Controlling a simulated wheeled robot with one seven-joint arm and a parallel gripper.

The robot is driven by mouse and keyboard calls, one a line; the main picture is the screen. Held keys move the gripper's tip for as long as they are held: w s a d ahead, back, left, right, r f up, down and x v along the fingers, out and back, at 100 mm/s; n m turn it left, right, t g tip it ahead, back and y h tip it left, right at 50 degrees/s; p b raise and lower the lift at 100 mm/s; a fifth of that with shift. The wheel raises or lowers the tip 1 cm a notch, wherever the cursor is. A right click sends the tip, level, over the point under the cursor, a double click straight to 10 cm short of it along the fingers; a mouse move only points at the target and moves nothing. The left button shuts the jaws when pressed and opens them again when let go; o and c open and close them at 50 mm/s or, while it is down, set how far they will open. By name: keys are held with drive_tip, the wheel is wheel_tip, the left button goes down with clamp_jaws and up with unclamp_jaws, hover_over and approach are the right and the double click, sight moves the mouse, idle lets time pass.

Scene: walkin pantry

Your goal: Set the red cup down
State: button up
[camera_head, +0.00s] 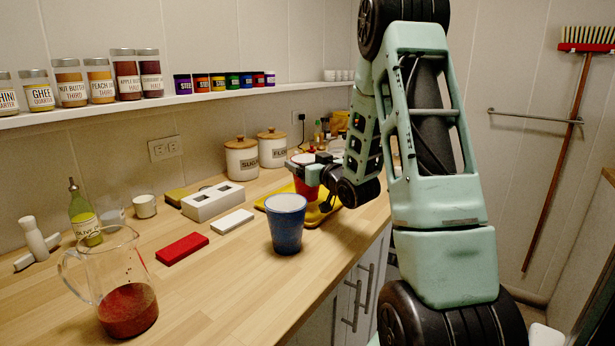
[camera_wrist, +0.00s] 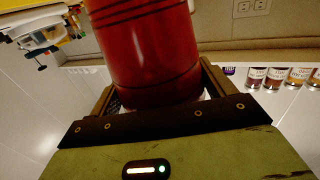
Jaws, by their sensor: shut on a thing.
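The red cup (camera_head: 306,190) is in my gripper (camera_head: 318,172), over or on the yellow tray (camera_head: 325,215) on the counter. The gripper and arm hide part of the cup in the head view, and I cannot tell whether its base touches the tray. In the wrist view the red cup (camera_wrist: 150,48) fills the upper middle, with the fingers of my gripper (camera_wrist: 158,90) on either side of it.
A blue cup (camera_head: 286,226) stands just in front of the tray. A glass jug (camera_head: 128,290) with red liquid, a red block (camera_head: 182,248) and a white block (camera_head: 232,221) are to the left. Canisters (camera_head: 242,158) stand behind.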

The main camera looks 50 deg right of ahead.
drive_tip(key=shift+f, duration=1.65)
drive_tip(key=shift+f, duration=0.1)
